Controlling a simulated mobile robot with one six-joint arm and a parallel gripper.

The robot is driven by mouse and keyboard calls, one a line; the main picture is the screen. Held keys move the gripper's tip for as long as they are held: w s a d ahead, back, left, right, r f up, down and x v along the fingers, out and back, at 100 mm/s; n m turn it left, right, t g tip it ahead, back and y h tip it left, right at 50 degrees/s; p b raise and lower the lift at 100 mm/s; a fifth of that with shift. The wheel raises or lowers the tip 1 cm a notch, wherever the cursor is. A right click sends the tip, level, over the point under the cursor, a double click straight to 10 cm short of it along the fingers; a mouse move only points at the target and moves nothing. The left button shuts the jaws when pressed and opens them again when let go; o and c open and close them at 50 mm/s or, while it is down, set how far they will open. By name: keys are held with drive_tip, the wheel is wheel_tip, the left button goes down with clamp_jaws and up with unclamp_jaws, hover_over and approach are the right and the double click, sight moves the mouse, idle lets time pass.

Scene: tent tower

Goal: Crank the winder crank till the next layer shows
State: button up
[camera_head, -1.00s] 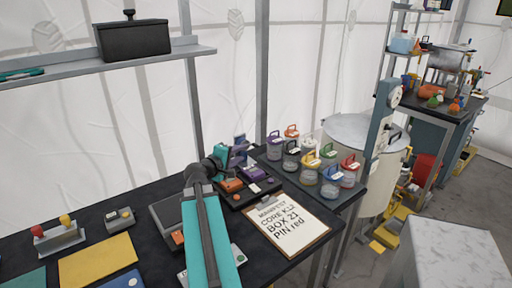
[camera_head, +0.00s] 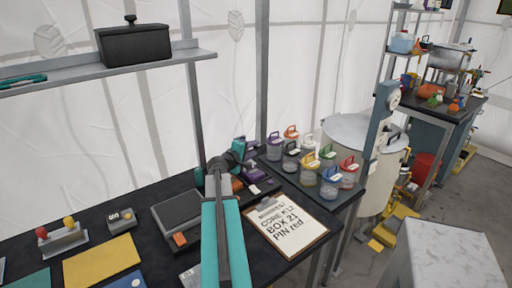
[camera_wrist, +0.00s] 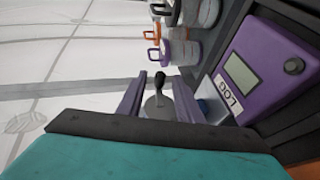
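In the wrist view a small crank with a black knob (camera_wrist: 160,79) stands on a rounded grey body (camera_wrist: 158,106); I take it for the winder crank. My gripper (camera_wrist: 159,92) has its two purple fingers apart, one on each side of the knob and grey body. I see gaps between the fingers and the knob, and no clear contact. In the head view my gripper (camera_head: 252,146) is at the back of the dark bench, and my arm and wrist hide most of what is there. The crank cannot be made out in that view, and no layer is visible.
A purple device labelled LOG (camera_wrist: 262,70) is close to my gripper's right in the wrist view. Several lidded jars (camera_head: 309,161) stand to the right in the head view. A clipboard manifest (camera_head: 285,229) lies in front. A grey box (camera_head: 180,218) sits left of my arm.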

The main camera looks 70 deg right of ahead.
drive_tip(key=shift+p+x, duration=0.3)
drive_tip(key=shift+x, duration=1.1)
clamp_jaws()
